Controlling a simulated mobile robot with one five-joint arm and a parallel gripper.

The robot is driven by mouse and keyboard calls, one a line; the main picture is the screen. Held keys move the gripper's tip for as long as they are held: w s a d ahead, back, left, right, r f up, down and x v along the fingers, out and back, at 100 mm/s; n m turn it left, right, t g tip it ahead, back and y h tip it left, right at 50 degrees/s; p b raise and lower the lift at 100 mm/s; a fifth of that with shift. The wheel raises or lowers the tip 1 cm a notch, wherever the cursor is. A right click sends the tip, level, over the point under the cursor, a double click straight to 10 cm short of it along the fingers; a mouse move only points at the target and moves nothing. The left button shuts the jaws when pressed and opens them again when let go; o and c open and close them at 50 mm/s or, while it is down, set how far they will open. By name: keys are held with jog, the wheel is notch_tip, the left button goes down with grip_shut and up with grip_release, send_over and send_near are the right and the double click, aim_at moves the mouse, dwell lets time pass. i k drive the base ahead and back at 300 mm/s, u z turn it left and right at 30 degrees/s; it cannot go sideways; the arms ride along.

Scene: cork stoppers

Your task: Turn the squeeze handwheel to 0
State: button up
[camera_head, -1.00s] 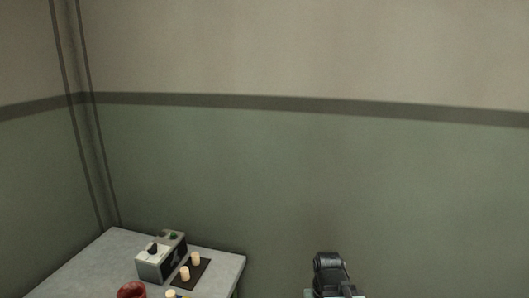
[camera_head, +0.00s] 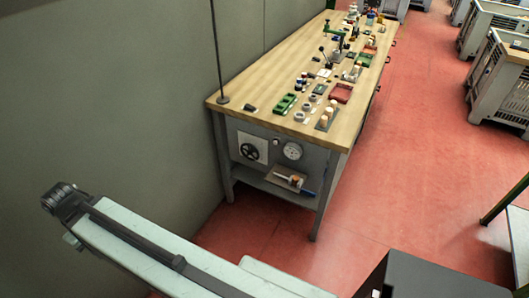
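A black spoked handwheel (camera_head: 253,151) sits on a pale plate on the end panel of the wooden workbench (camera_head: 259,87). A round white dial gauge (camera_head: 292,151) is mounted to its right; its reading is too small to tell. I cannot tell which of these, if any, carries the squeeze label. My gripper end (camera_head: 64,200) is at the lower left, apart from the bench and well to the left of the handwheel. Its fingers are too small and dark to tell open from shut.
A lower shelf (camera_head: 274,184) under the panel holds a small board with tools. Green, red and white items crowd the bench top. Crates (camera_head: 503,80) stand at the right. Red floor (camera_head: 385,165) is free between bench and crates. A grey wall (camera_head: 110,90) lies left.

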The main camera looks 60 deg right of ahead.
aim_at(250, 150)
jog(key=z, duration=0.55)
jog(key=k, duration=0.95)
jog(key=z, duration=1)
jog(key=i, duration=1)
jog(key=z, duration=0.05)
